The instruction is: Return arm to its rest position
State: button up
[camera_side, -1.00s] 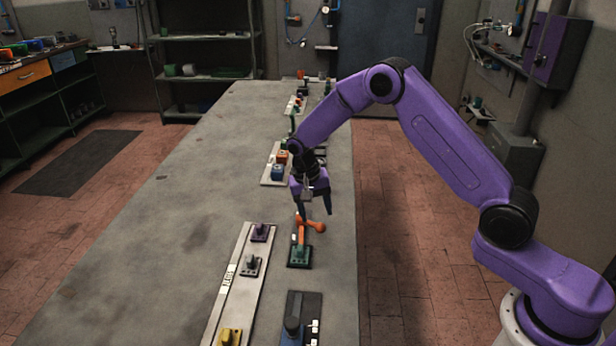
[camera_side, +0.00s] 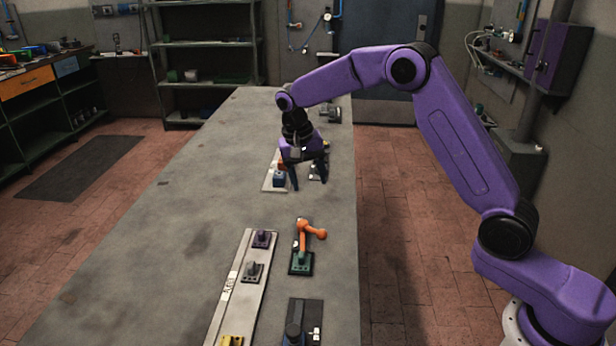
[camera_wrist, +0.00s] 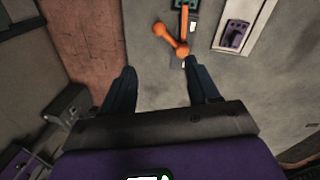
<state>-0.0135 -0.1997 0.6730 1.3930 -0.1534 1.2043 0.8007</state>
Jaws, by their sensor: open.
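My gripper (camera_side: 308,186) is raised above the far half of the bench, in front of a white plate of small parts. Its two dark fingers are apart with nothing between them; they also show in the wrist view (camera_wrist: 163,92).
A dark fixture (camera_side: 298,325) stands at the near edge. The bench's left side (camera_side: 150,230) is clear.

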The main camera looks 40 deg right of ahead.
dwell(0.4)
jog(key=s+a+r+n, duration=0.2)
jog(key=s+n, duration=0.1)
jog(key=s, duration=0.3)
jog(key=s+a+r+n+t+y, duration=0.1)
jog(key=s+a+n, duration=0.15)
jog(key=s, duration=0.25)
jog(key=s+a+r+n, duration=0.1)
jog(key=s+r+n, duration=0.15)
jog(key=s, duration=0.35)
jog(key=s+d+n, duration=0.2)
jog(key=s+n, duration=0.1)
jog(key=s, duration=0.4)
jog(key=s+d+f+n+y, duration=0.1)
jog(key=s+n, duration=0.3)
jog(key=s, duration=0.4)
jog(key=s+d+n, duration=0.3)
jog(key=s, duration=0.4)
jog(key=shift+s+d+f+n, duration=0.2)
jog(key=shift+d+f+n, duration=0.1)
jog(key=shift+d, duration=0.05)
